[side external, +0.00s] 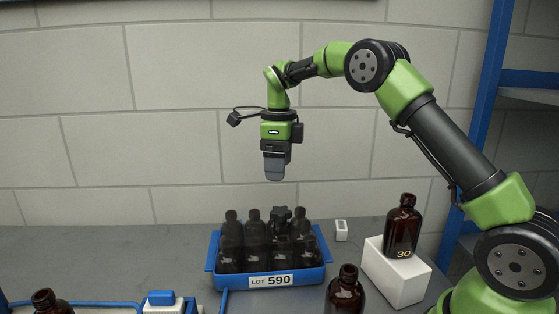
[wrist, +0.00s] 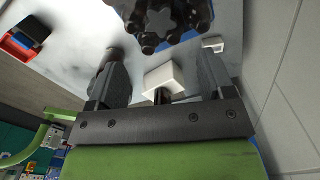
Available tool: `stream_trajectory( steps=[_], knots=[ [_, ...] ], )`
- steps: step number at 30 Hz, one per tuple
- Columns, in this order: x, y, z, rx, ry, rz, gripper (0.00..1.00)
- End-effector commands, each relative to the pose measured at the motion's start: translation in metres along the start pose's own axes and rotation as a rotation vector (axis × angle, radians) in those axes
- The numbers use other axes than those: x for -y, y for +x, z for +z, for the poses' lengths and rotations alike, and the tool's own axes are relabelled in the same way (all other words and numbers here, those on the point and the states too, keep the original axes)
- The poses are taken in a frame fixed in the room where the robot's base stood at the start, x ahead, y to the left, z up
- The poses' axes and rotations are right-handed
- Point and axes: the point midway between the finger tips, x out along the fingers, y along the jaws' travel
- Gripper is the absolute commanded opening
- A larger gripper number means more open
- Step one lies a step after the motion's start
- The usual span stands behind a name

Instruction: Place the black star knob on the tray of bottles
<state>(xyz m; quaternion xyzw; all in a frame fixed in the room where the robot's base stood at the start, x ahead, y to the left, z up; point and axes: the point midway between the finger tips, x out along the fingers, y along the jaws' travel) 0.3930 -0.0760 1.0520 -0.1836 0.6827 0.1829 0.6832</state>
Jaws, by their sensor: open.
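The tray of bottles (side external: 232,281) is blue, carries a "LOT 590" label and holds several dark bottles standing upright. A black lobed shape, which looks like the star knob (side external: 283,213), rests among the bottle tops; what it touches is hidden. My gripper (side external: 274,180) points down above the tray, clear of the bottles and the knob. In the wrist view its two fingers (wrist: 163,88) are apart with nothing held between them.
A brown bottle marked 30 (side external: 402,228) stands on a white block (side external: 397,272) right of the tray. Another brown bottle (side external: 345,295) stands in front. A small white box (side external: 341,230) sits beside the tray. A bottle (side external: 47,302) is at front left. Grey table left of the tray is clear.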

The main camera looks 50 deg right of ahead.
Motion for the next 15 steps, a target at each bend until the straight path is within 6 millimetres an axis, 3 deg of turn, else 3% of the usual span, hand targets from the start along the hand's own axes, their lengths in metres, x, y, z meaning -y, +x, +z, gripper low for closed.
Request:
stream_trajectory(
  steps=[8,11,15],
  knots=[
    [-0.006,-0.017,-0.002,0.017,-0.064,-0.009,0.75],
    [-0.021,-0.039,-0.007,0.058,-0.234,-0.034,0.75],
    [-0.059,-0.079,-0.027,0.138,-0.617,-0.109,0.75]
  ],
)
